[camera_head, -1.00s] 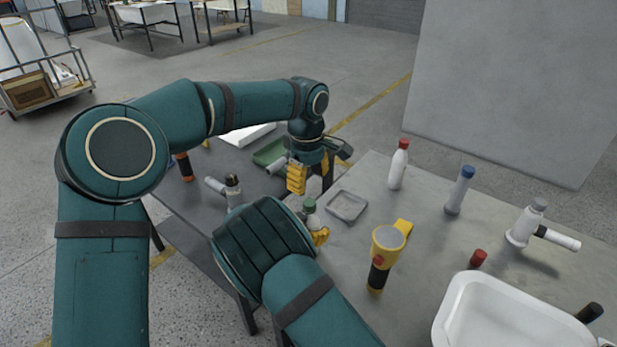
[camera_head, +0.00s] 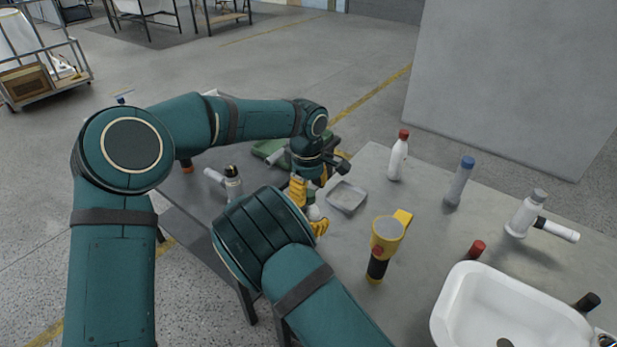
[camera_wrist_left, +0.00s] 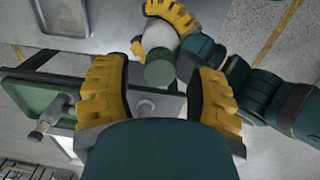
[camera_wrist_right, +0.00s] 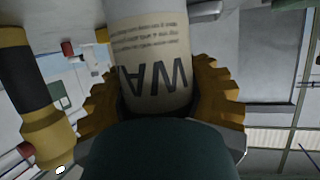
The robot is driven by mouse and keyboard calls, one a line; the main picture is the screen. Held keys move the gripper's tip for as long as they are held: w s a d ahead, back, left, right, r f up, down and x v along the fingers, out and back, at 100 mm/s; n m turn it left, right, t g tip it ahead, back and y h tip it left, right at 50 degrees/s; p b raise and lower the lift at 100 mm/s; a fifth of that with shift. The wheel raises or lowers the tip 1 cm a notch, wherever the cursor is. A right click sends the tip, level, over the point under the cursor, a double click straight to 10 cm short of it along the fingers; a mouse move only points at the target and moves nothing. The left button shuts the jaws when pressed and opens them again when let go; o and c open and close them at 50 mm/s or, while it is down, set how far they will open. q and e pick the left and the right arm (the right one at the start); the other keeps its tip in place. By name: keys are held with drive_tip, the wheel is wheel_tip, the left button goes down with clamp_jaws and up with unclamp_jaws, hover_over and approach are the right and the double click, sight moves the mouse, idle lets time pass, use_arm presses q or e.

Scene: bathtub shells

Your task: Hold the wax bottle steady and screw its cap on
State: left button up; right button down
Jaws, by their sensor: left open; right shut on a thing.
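The wax bottle (camera_wrist_right: 150,45), cream with a dark-lettered label, is gripped by my right gripper (camera_wrist_right: 155,88). In the head view a small pale part of the bottle (camera_head: 313,212) shows; my right arm hides much of it. A green cap (camera_wrist_left: 160,68) is at the bottle's top in the left wrist view; I cannot tell how tightly it sits. My left gripper (camera_head: 310,187) is open above the bottle. In the left wrist view its yellow fingers stand on either side of the cap, with gaps visible.
Farther right stand a red-capped bottle (camera_head: 398,160), a blue-capped bottle (camera_head: 459,185) and a white basin (camera_head: 450,315). A green tray (camera_head: 268,150) is behind my left gripper.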

use_arm(q)
drive_tip(key=shift+f, duration=0.7)
clamp_jaws()
